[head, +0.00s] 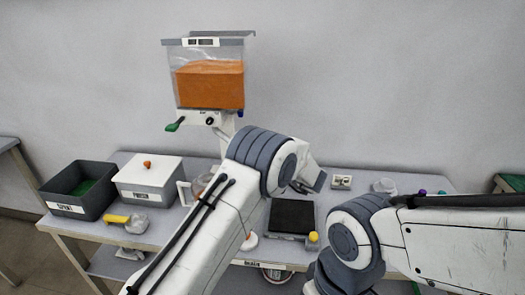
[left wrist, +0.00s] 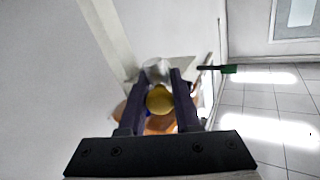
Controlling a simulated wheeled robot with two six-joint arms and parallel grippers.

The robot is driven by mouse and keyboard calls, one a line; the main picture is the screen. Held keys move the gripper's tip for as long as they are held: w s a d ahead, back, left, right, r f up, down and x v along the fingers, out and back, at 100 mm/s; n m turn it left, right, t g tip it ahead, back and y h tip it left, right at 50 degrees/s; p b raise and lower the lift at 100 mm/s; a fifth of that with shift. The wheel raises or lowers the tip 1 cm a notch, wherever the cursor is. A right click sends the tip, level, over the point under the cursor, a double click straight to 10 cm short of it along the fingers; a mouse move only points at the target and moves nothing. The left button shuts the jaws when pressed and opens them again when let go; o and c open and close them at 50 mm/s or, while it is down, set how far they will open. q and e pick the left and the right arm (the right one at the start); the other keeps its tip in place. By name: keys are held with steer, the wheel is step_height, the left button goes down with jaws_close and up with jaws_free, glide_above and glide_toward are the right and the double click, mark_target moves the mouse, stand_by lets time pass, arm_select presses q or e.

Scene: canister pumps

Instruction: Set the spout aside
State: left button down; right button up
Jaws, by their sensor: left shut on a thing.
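My left gripper (left wrist: 157,76) is shut on a small piece with a round yellow end (left wrist: 160,99) and a grey part (left wrist: 156,67) beyond it. I take this piece to be the spout, but its full shape is hidden between the fingers. In the head view my left arm hides the gripper and what it holds. The hopper (head: 210,84) with orange contents stands at the back, with a green lever (head: 174,125) at its lower left. My right arm is in the head view at the right, but its gripper is out of sight.
On the table (head: 398,217) stand a dark bin (head: 64,204) and a white box (head: 147,184) at the left. A yellow-handled scoop (head: 121,219) lies in front of them. A black plate (head: 292,217) and a small yellow-topped item (head: 313,238) are right of my left arm.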

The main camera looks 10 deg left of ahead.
arm_select(q)
steer(key=shift+w+r, duration=0.1)
steer(key=shift+r, duration=0.05)
stand_by(0.3)
steer(key=c, duration=0.6)
jaws_free()
steer(key=shift+d, duration=0.25)
steer(key=b+v, duration=0.1)
steer(key=v, duration=0.9)
steer(key=shift+b, duration=0.4)
